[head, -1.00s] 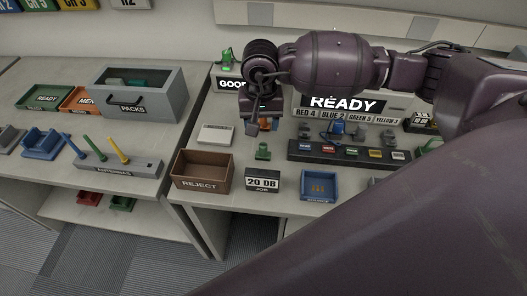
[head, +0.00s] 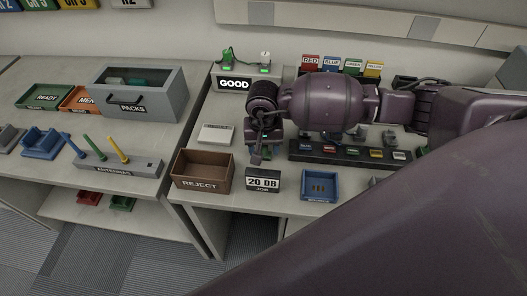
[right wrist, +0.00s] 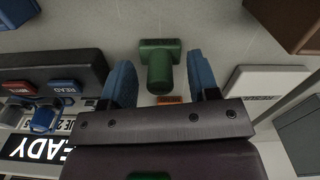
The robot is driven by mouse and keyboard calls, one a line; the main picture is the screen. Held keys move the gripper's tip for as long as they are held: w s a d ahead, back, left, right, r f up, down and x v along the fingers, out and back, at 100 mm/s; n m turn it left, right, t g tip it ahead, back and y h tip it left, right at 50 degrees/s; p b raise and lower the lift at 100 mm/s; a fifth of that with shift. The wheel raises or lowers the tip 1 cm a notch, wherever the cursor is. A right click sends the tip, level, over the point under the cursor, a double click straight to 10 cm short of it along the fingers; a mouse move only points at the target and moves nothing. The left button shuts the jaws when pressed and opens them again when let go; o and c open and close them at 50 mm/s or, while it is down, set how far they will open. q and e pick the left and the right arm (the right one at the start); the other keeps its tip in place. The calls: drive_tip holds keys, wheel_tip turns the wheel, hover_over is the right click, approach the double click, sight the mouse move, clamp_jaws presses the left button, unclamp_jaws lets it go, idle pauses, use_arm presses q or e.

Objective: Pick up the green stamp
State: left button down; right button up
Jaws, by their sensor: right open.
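The green stamp (right wrist: 160,66) shows in the right wrist view as a round handle on a wider block, on the pale worktop. My right gripper (right wrist: 160,73) is open and empty, its two blue fingers on either side of the stamp's handle in that picture. I cannot tell how far the fingertips are above it. In the head view my right gripper (head: 258,156) hangs over the stamp's spot and hides most or all of it. My left gripper is out of view.
The brown REJECT bin (head: 203,170), the 20 DB block (head: 263,180) and a blue tray (head: 320,185) stand along the front edge. A dark rack with coloured labels (head: 325,152) is close on the right. A pale flat box (head: 216,133) lies to the left.

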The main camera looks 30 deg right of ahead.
drive_tip(key=shift+c, duration=0.5)
drive_tip(key=shift+r, duration=0.1)
drive_tip(key=c, duration=0.9)
use_arm(q)
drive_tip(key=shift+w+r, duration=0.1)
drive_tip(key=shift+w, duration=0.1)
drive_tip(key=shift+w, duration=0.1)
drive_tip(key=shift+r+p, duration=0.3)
drive_tip(key=shift+p, duration=0.1)
use_arm(e)
wheel_tip(320, 180, up, 20)
